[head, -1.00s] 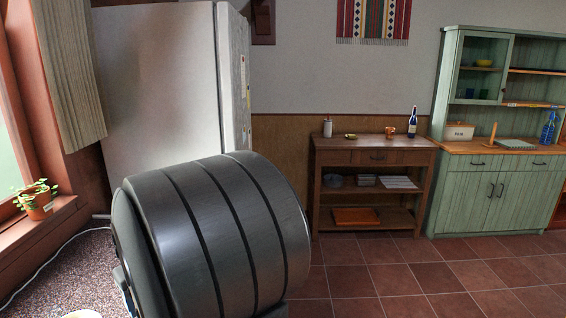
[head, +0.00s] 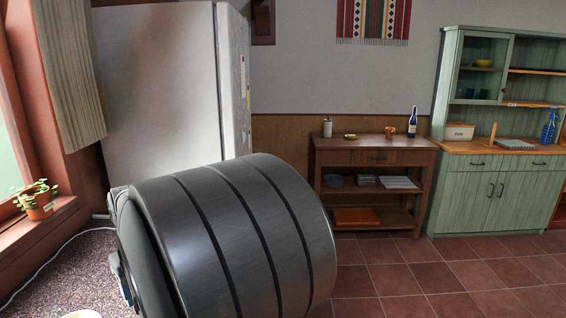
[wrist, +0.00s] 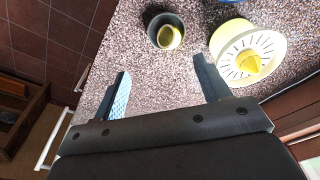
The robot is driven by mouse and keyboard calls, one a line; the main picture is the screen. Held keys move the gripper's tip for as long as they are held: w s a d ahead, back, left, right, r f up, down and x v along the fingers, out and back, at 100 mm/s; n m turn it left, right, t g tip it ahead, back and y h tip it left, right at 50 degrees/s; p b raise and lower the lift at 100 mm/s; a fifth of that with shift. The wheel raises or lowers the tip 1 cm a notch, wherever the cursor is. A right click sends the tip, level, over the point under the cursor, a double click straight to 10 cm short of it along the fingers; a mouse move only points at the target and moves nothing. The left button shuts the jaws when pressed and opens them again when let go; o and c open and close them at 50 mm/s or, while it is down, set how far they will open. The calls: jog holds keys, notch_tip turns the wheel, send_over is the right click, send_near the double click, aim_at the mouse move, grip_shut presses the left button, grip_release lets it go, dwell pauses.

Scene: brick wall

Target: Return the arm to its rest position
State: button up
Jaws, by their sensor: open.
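My gripper (wrist: 158,92) shows in the wrist view with its two fingers spread wide and nothing between them. It is above a speckled countertop (wrist: 150,75). In the head view my own dark arm link fills the lower middle, and the gripper itself is not visible there.
Beyond the fingers, a dark bowl with a yellow cup (wrist: 169,37) in it and a yellow juicer (wrist: 247,62) stand on the countertop. A potted plant (head: 38,205) is on the windowsill. A fridge (head: 165,90), a wooden side table (head: 372,158) and a green cabinet (head: 500,190) stand farther back.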

notch_tip(320, 180, down, 9)
notch_tip(320, 180, up, 6)
jog(key=a, duration=0.1)
jog(key=s+a+r, duration=0.1)
jog(key=s+a, duration=0.1)
jog(key=a, duration=0.3)
jog(key=s+a+r, duration=0.2)
jog(key=a, duration=0.3)
jog(key=s+a+r, duration=0.2)
jog(key=a, duration=0.4)
notch_tip(320, 180, down, 3)
jog(key=shift+s+a+f, duration=0.1)
jog(key=shift+s, duration=0.05)
jog(key=shift+f, duration=0.6)
notch_tip(320, 180, up, 5)
jog(key=shift+f, duration=0.2)
jog(key=w+d+f, duration=0.2)
jog(key=w+d, duration=0.1)
jog(key=d, duration=0.4)
jog(key=w+d+f, duration=0.2)
jog(key=w+d, duration=0.1)
jog(key=d, duration=0.4)
jog(key=shift+w+f, duration=0.25)
jog(key=shift+f, duration=0.05)
